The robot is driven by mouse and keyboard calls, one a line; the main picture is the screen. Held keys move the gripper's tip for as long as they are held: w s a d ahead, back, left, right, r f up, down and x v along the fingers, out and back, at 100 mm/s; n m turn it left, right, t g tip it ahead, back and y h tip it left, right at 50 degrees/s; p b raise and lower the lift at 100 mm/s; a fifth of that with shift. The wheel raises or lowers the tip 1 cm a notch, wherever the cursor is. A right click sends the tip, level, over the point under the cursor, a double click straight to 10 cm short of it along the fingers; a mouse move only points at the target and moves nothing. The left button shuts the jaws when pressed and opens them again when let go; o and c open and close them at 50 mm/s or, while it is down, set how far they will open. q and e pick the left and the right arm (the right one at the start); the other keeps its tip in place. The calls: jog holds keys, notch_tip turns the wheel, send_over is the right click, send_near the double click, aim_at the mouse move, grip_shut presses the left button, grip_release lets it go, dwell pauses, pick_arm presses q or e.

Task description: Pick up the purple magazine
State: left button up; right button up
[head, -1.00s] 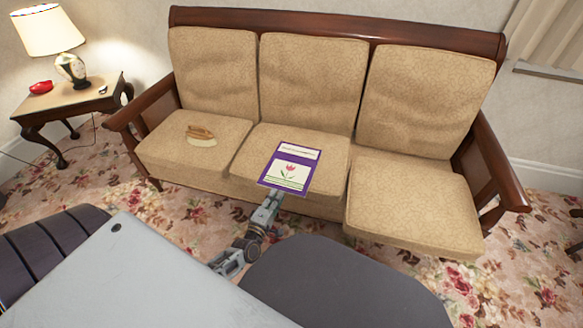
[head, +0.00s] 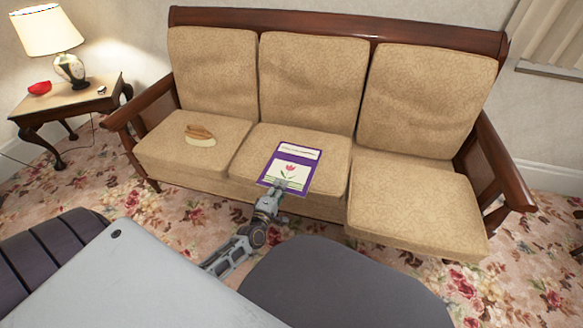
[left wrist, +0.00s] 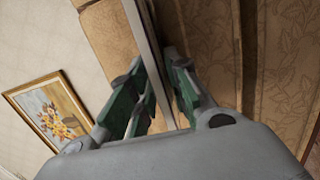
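The purple magazine (head: 291,154), with a white cover panel and a red tulip, lies on the middle seat cushion of the sofa (head: 333,22). My left gripper (head: 279,186) is at its near edge, in front of the cushion. In the left wrist view the magazine (left wrist: 153,50) shows edge-on as a thin strip running between the green-padded fingers of my left gripper (left wrist: 158,80). The fingers look open, one on each side of it. Whether either pad touches it is unclear. My right gripper is not in view.
A brown and cream object (head: 200,137) lies on the left cushion. A side table (head: 75,101) at the left holds a lamp (head: 69,68) and a red dish (head: 40,88). The right cushion (head: 415,210) is clear. Floral carpet lies in front.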

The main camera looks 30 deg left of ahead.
pick_arm(q)
grip_shut()
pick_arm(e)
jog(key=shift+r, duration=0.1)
pick_arm(q)
jog(key=shift+r, duration=0.2)
